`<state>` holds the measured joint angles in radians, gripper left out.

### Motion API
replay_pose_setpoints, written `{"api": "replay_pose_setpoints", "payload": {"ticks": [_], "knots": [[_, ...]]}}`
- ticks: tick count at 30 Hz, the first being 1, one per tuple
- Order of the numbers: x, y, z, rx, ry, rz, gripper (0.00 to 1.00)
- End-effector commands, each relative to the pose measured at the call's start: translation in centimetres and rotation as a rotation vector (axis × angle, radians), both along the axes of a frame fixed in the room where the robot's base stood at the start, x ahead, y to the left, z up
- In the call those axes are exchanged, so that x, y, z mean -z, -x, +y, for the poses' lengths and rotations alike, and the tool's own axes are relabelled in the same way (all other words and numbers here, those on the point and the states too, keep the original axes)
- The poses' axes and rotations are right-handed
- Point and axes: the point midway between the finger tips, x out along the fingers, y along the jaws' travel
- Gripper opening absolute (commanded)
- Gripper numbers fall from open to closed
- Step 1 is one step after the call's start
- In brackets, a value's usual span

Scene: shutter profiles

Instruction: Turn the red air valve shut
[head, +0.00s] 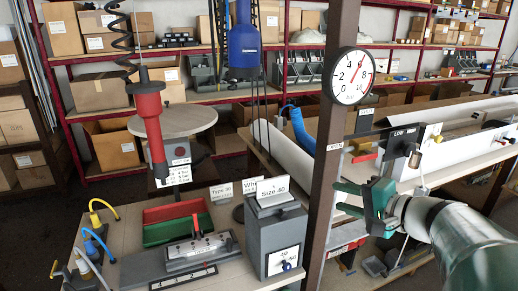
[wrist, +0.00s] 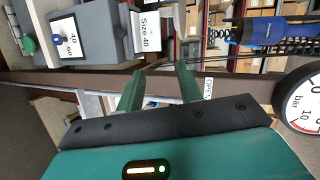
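A small red part (head: 364,157), possibly the air valve's handle, shows beside the brown post (head: 328,130), right of the OPEN label (head: 335,146); I cannot tell its shape or whether it is fixed to the post. My gripper (head: 338,197) is below it, right of the post, with green fingers pointing left. In the wrist view my gripper (wrist: 158,78) is open, its fingers apart with nothing held between them. The post (wrist: 90,83) crosses behind the fingertips there. The OPEN label (wrist: 208,88) is just right of the right finger. No red valve shows in the wrist view.
A round pressure gauge (head: 353,76) is on the post above. A grey Size 40 box (head: 272,240) stands left of the post on the workbench. A red air tool (head: 150,115) hangs at left. A LOW box (head: 404,138) and white profiles lie behind my arm.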

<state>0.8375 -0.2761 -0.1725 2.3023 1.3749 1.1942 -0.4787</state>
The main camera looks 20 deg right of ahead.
Motion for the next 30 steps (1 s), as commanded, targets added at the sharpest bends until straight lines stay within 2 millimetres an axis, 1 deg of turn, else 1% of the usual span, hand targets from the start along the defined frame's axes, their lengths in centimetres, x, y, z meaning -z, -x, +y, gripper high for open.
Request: {"api": "replay_pose_setpoints", "payload": {"ticks": [1, 2, 7, 9, 11, 14, 17, 20, 30], "knots": [[-0.2, 0.2, -1.3, 0.036, -0.023, -0.028, 0.36], [-0.4, 0.3, -2.0, 0.057, -0.037, -0.048, 0.36], [-1.7, 1.5, -6.8, 0.201, -0.105, -0.18, 0.36], [-2.1, 2.1, -8.5, 0.252, -0.124, -0.228, 0.36], [-2.4, 2.4, -9.3, 0.276, -0.132, -0.256, 0.36], [-2.6, 2.3, -9.6, 0.289, -0.136, -0.271, 0.36], [-2.6, 1.4, -9.5, 0.287, -0.135, -0.269, 0.36], [-2.6, -0.2, -9.3, 0.284, -0.136, -0.268, 0.36], [-2.6, -6.9, -9.1, 0.283, -0.135, -0.268, 0.36]]}}
